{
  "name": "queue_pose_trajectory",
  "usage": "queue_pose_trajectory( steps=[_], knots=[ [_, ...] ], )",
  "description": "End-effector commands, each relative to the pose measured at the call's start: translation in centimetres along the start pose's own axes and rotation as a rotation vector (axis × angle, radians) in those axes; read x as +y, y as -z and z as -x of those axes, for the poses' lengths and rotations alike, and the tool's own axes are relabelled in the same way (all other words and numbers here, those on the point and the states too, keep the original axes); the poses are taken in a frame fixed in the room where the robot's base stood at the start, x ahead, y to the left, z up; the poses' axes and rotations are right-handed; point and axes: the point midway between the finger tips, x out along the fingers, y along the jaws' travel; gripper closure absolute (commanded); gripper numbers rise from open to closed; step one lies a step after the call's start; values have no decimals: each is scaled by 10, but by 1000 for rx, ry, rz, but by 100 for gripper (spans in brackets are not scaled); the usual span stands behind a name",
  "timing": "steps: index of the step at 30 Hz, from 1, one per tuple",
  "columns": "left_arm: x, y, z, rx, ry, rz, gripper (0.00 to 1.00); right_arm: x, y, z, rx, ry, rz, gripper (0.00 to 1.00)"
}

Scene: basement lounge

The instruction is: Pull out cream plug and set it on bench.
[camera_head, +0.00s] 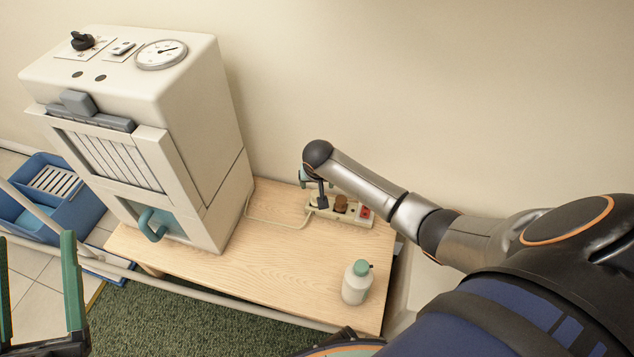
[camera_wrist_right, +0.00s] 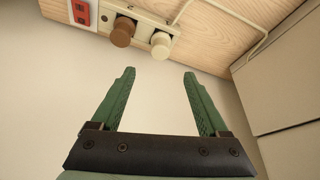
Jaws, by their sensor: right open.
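In the right wrist view the cream plug (camera_wrist_right: 160,45) sits in a cream power strip (camera_wrist_right: 150,17), beside a brown plug (camera_wrist_right: 122,33). My right gripper (camera_wrist_right: 158,78) is open and empty; the cream plug lies just beyond its green fingertips, roughly between them, apart from both. In the head view the power strip (camera_head: 353,219) lies on the wooden bench (camera_head: 290,262), and my right gripper (camera_head: 310,183) is over its left end, hiding most of the cream plug there. My left gripper (camera_head: 38,265) is open and empty at the lower left, far from the strip.
A cream machine (camera_head: 205,140) with a dial stands on the bench's left; a cord (camera_head: 278,225) runs from the strip towards it. A white bottle with green cap (camera_head: 357,284) stands near the front right. The bench's middle is clear. A blue crate (camera_head: 75,215) is far left.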

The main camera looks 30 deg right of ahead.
Motion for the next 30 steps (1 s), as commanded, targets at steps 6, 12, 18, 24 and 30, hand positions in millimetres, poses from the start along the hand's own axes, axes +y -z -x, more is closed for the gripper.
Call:
queue_pose_trajectory(
  steps=[6,12,18,24,30],
  knots=[
    [0,43,1,184,-12,-52,35,0,-1,-17,0,0,2,22],
    [12,37,18,254,-26,-37,35,0,-3,-64,-1,-1,0,22],
    [20,18,28,247,-32,3,35,0,-3,-96,-1,0,1,22],
    [24,9,34,240,-37,26,35,0,-2,-111,0,1,2,22],
    [25,7,34,236,-37,34,35,0,-1,-114,1,1,3,22]
  ],
)
